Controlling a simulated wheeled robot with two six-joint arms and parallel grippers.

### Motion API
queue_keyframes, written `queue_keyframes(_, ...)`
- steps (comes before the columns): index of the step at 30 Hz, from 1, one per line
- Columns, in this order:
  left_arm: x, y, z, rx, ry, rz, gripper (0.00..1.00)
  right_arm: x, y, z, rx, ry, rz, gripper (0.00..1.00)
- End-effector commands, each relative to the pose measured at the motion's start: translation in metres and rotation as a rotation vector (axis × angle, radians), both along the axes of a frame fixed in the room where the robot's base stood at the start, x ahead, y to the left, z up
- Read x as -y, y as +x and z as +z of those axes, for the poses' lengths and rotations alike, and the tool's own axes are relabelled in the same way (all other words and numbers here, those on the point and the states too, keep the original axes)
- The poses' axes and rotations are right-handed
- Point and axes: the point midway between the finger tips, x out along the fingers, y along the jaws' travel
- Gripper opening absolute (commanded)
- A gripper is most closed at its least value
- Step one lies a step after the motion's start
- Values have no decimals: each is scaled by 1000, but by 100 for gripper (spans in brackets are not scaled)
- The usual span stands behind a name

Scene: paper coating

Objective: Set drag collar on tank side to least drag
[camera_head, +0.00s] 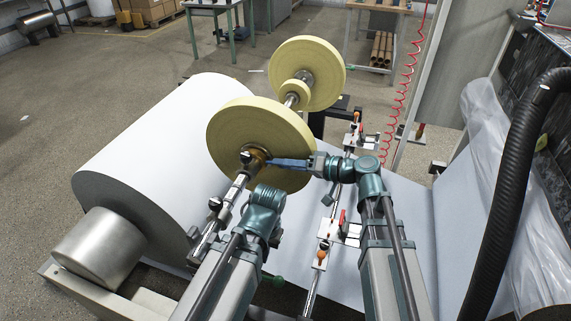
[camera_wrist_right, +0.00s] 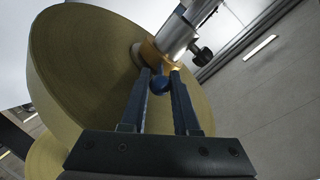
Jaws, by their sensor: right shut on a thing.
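The drag collar (camera_head: 258,156) is a brass-coloured ring on the shaft against the near face of the front yellow roll (camera_head: 240,130). In the right wrist view the collar (camera_wrist_right: 154,53) carries a small blue knob or lever (camera_wrist_right: 161,83). My right gripper (camera_head: 272,162) reaches in from the right, with its fingers at the collar. In the right wrist view its two fingertips (camera_wrist_right: 160,77) are shut on the blue lever. Any scale or mark on the collar is hidden or too small to read. My left arm ends below the roll; its fingers do not show.
A large white paper roll (camera_head: 150,150) lies at the left, with a metal cylinder (camera_head: 100,247) at its near end. A second yellow roll (camera_head: 320,70) sits farther along the shaft. A black hose (camera_head: 515,160) curves at the right.

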Motion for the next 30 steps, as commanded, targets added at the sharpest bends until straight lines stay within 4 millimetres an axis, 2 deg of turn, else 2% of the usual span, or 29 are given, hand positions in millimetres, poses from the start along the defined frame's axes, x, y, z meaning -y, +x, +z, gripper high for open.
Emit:
queue_keyframes(25, 0, 0, 0, 0, 0, 0, 0, 0, 0, 0, 0, 0, -1, 0)
queue_keyframes(30, 0, 0, 8, 0, 0, 0, 0, -1, 1, 5, -6, -16, 0, 0)
